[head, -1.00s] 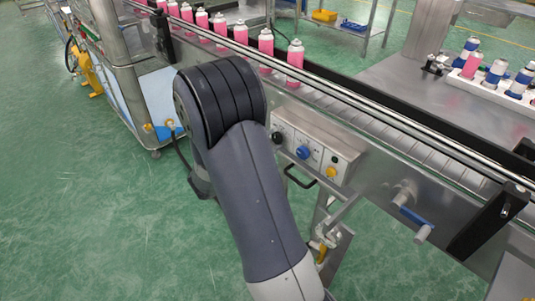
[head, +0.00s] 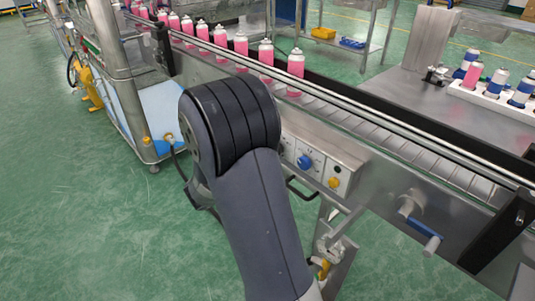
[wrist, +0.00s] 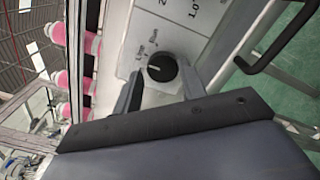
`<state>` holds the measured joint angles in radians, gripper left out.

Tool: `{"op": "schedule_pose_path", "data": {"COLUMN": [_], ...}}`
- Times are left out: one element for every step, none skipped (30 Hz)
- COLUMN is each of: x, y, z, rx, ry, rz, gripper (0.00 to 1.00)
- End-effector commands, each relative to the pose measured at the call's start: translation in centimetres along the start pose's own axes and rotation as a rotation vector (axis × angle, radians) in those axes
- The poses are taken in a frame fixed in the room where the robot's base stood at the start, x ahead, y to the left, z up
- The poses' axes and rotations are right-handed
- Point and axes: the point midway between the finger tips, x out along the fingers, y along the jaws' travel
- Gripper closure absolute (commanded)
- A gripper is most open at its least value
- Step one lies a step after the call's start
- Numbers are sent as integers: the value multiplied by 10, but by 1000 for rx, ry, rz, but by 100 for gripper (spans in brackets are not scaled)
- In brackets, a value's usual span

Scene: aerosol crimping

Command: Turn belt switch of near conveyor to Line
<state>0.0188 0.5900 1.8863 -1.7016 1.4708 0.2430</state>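The belt switch, a round black knob (wrist: 163,69), sits on the light panel of the control box in the wrist view. Two small labels are beside it, one reading like "Line"; the other is too blurred to read surely. A pale mark shows on the knob's left side; I cannot tell which label it points to. My gripper (wrist: 159,73) is open, its dark fingers on either side of the knob; I cannot tell if they touch it. In the head view my arm hides the gripper and the black knob. The control box (head: 350,155) is on the near conveyor's side.
A blue knob (head: 304,162) and a yellow knob (head: 333,182) are on the same box. A black handle (wrist: 270,45) is close by. Pink bottles (head: 296,65) stand on the conveyor (head: 400,155) above.

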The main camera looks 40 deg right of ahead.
Motion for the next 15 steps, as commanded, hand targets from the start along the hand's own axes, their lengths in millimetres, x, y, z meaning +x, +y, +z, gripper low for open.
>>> {"op": "schedule_pose_path", "data": {"x": [0,0,0,0,0,0,0,0,0,0,0,0,-1,-2,-4], "y": [1,0,0,0,-1,-1,-1,-1,-2,-2,-2,-2,-2,-2,-2], "z": [0,0,0,0,0,0,0,1,1,1,1,1,1,1,0], "rx": [1,0,0,-1,-1,-2,-2,-2,-3,-3,-3,-3,-4,-4,-4], "ry": [0,0,-1,-1,-1,-2,-2,-2,-3,-3,-3,-3,-3,-3,-2], "rz": [1,1,0,-1,-1,-2,-2,-2,-3,-3,-3,-4,-3,-3,-3], "gripper": [58,56,53,50,48,46,46,46,46,46,46,46,46,46,46]}}
